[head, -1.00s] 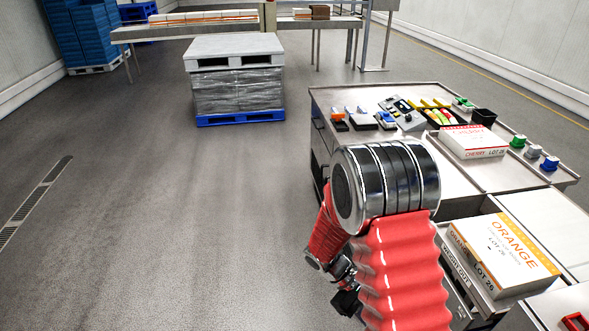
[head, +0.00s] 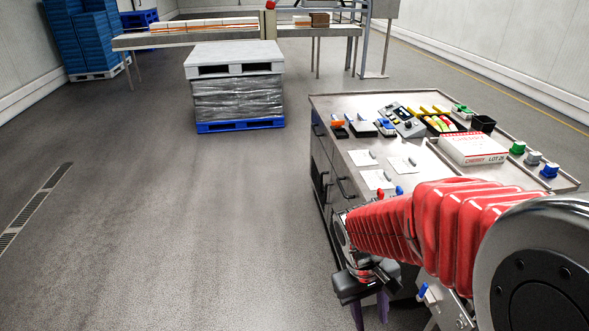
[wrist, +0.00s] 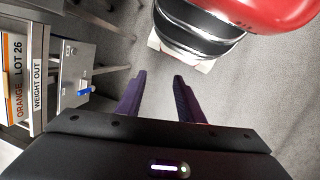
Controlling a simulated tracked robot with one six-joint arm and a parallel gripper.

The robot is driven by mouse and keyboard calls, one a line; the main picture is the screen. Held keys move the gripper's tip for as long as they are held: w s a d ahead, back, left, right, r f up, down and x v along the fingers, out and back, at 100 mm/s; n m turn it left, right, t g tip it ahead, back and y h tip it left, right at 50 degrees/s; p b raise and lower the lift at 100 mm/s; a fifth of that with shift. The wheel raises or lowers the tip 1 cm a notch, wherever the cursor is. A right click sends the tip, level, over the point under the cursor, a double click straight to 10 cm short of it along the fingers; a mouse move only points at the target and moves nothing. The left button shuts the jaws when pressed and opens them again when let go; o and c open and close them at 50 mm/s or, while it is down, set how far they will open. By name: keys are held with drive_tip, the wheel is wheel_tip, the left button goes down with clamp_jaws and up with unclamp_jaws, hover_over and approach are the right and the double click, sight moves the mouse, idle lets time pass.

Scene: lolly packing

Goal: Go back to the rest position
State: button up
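My gripper (head: 371,308) hangs low in front of the steel bench, at the lower right of the head view, with its purple fingers pointing down. In the wrist view my gripper (wrist: 160,82) shows its two purple fingers apart with only grey floor between them. It is open and holds nothing. My red-sleeved arm crosses the lower right of the head view and hides part of the bench's near end.
The steel bench (head: 335,104) carries a white cherry box (head: 472,148), stamps, cards and coloured knobs. An orange box (wrist: 14,78) lies by a "weight out" plate (wrist: 38,80). A wrapped pallet (head: 238,100) stands farther back. The floor at left is clear.

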drive_tip(key=s+r+m+t+y, duration=0.1)
drive_tip(key=s+r+t, duration=0.1)
drive_tip(key=r, duration=0.6)
drive_tip(key=s+r+m+t+y, duration=0.1)
drive_tip(key=s+r+m+t, duration=0.1)
drive_tip(key=r+t, duration=0.3)
wheel_tip(320, 180, up, 4)
drive_tip(key=shift+s+a+r, duration=0.1)
drive_tip(key=shift+s+a, duration=0.35)
drive_tip(key=shift+s, duration=0.05)
drive_tip(key=shift+c, duration=0.3)
idle(0.4)
